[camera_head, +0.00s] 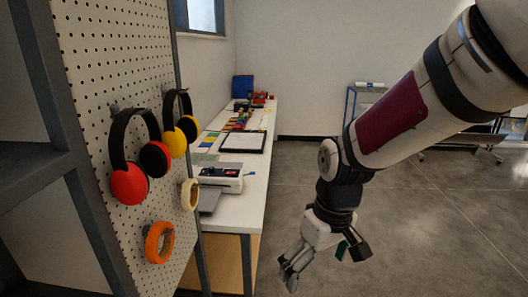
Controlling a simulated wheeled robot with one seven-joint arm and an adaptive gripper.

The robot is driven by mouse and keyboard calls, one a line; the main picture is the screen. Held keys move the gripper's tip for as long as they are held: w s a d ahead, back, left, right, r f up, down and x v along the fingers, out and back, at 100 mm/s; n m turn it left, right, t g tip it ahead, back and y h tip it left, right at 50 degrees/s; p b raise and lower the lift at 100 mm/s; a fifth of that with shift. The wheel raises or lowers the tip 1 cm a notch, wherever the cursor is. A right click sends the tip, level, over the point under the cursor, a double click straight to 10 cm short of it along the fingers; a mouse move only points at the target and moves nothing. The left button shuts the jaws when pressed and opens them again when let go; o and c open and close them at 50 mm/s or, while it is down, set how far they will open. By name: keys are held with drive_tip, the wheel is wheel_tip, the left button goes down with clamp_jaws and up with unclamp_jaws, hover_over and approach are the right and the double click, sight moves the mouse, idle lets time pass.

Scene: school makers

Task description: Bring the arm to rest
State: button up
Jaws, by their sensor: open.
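My gripper (318,262) hangs at the lower middle of the head view, at the end of my arm, which comes in from the upper right. Its fingers point down and are spread apart. Nothing shows between them. It is over open floor, to the right of the white table's near end, and appears to touch nothing.
A pegboard (95,60) at left holds red headphones (130,187), yellow headphones (177,142), an orange tape roll (159,242) and a pale roll (189,194). A white table (228,216) carries several items. Grey floor (420,235) at right is clear; a rack (352,103) stands behind.

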drive_tip(key=s+d+r+m+t, duration=0.2)
drive_tip(key=s+d+r+m, duration=0.1)
drive_tip(key=s+r, duration=0.3)
drive_tip(key=s+d+r+m+t+h, duration=0.1)
drive_tip(key=s+d+r+m+t, duration=0.1)
drive_tip(key=s+d+r, duration=0.4)
drive_tip(key=shift+s+r+m+t, duration=0.2)
drive_tip(key=shift+r+m+t, duration=0.3)
drive_tip(key=shift+r, duration=0.8)
